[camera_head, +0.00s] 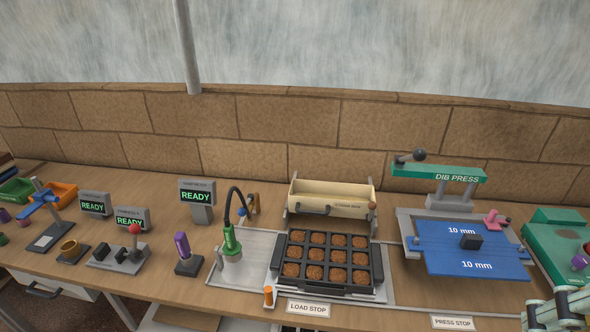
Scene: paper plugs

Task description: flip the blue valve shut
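A small blue part (242,211) shows beside a brass-coloured fitting (253,204), behind the green nozzle (231,241) and its black hose. It may be the blue valve's handle, but it is too small to tell its position. Another blue piece (38,207) sits across a grey post at the far left; I cannot tell whether it is a valve. Pale links of my arm (560,311) show at the bottom right corner, far from both blue parts. My gripper's fingers are not in view.
A black tray of brown plugs (283,278) sits on a metal plate, with a cream hopper (332,201) behind. A purple-handled tool (182,246) and red-knobbed lever (135,229) stand left. The green-topped press (439,173) with its blue plate (430,262) stands right.

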